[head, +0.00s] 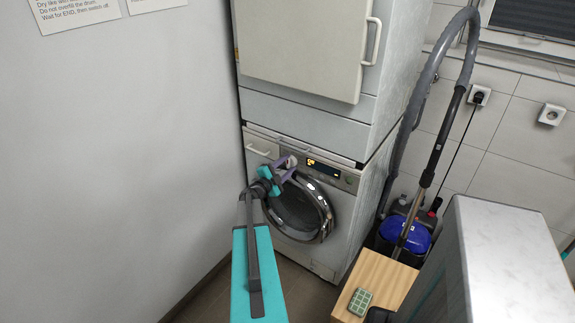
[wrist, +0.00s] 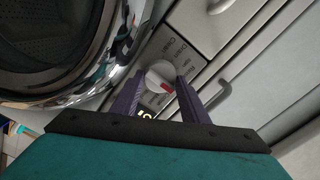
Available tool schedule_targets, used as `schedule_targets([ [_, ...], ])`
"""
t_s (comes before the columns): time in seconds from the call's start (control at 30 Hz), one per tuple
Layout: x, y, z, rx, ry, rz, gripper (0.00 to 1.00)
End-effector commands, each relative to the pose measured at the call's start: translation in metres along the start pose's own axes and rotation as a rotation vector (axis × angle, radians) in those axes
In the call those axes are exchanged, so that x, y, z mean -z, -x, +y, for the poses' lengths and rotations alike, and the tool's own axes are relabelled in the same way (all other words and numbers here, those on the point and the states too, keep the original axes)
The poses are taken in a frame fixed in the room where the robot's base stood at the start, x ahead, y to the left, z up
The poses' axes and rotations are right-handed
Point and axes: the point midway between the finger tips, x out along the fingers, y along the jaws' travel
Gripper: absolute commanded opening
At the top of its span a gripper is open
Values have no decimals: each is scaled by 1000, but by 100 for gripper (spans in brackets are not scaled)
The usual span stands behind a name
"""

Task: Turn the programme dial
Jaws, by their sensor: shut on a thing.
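A lit display (head: 322,168) shows to the right of my gripper.
The round door (head: 300,208) of the lower machine is just below my gripper. A second machine (head: 300,45) is stacked above. A wall (head: 120,150) is at left.

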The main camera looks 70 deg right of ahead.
Motion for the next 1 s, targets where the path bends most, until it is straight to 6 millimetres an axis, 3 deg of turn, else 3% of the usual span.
schedule_targets([
  [0.33,1,0,2,-3,2,2,18],
  [0.37,1,0,2,-3,2,2,44],
  [0.47,0,0,2,-3,1,2,59],
  [1.0,0,9,1,-1,1,0,59],
])
